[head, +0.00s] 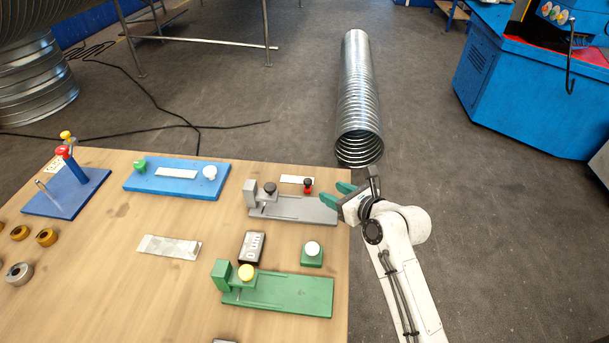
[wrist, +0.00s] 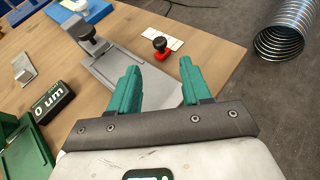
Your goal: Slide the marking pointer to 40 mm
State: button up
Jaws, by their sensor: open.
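No part is plainly readable as the marking pointer. Strip markings are too small to read. My gripper (head: 336,194) has green fingers, spread and empty, at the fixture's right end; they also show in the wrist view (wrist: 160,68).
A green fixture (head: 290,294) with a yellow knob, a black display box (head: 252,247) and a green block (head: 312,257) lie nearer. A blue plate (head: 150,184) lies left. The table's right edge is beneath my gripper; a spiral duct (head: 358,95) lies on the floor beyond.

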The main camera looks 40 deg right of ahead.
aim_at(308, 180)
jog(key=x, duration=1)
jog(key=shift+w, duration=0.15)
jog(key=shift+c, duration=0.5)
grip_shut()
